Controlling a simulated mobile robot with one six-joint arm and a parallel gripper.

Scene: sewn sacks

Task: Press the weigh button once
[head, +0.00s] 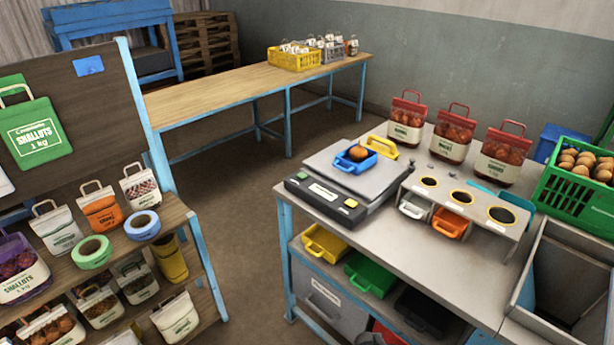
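The scale (377,187) stands at the left end of the grey workbench. Its dark front panel carries a pale label or display (325,191), a small yellow button (351,203) at the right end and a small greenish button (302,176) at the left end. I cannot read which one is the weigh button. A blue scoop (343,165) with an orange-brown onion (358,153) in it sits on the scale's plate. My gripper is not in view.
A yellow scoop (380,146) lies behind the blue one. A stand (470,218) with round holes is right of the scale, with filled red sacks (452,134) behind. A green crate (570,195) is at the right. The floor (240,225) between shelf and bench is clear.

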